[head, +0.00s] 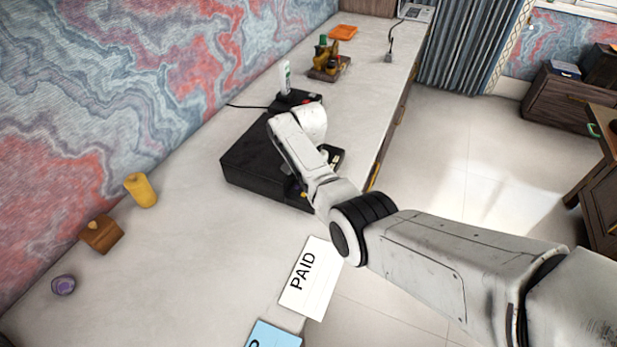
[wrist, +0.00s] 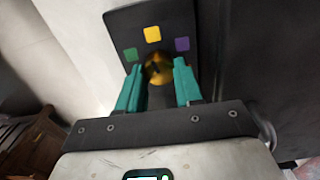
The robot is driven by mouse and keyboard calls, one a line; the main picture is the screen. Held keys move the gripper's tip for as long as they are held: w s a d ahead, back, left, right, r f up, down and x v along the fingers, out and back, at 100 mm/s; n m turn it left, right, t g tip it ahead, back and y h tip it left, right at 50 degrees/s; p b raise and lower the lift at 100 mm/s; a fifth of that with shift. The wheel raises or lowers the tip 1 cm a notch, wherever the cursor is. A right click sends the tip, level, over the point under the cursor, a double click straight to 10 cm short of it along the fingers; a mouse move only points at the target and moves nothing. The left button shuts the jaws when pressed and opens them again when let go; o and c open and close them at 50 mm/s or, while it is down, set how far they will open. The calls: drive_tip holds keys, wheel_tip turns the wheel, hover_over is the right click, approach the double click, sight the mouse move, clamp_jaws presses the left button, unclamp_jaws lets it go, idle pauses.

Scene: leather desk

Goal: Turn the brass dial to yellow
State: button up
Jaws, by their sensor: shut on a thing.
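The brass dial (wrist: 159,68) sits on a dark panel (wrist: 165,17) in the wrist view. Three colour patches are set around it: green (wrist: 131,54) at the left, yellow (wrist: 152,34) above, purple (wrist: 182,44) at the right. My gripper (wrist: 158,74) has its teal fingers on either side of the dial and is shut on it. I cannot tell which patch the dial points to. In the head view the panel belongs to a black box (head: 255,160) on the desk, and my arm hides the dial and most of the panel.
A PAID card (head: 310,280) and a blue card (head: 273,336) lie at the desk's front edge. A yellow cylinder (head: 141,190), a wooden block (head: 102,234) and a purple object (head: 63,285) stand near the wall. A black device (head: 298,97) is behind the box.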

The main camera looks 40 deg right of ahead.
drive_tip(key=shift+r+m, duration=0.1)
drive_tip(key=shift+m, duration=1)
drive_tip(key=o, duration=1)
drive_tip(key=shift+o, duration=0.2)
wheel_tip(320, 180, up, 11)
drive_tip(key=shift+f, duration=0.2)
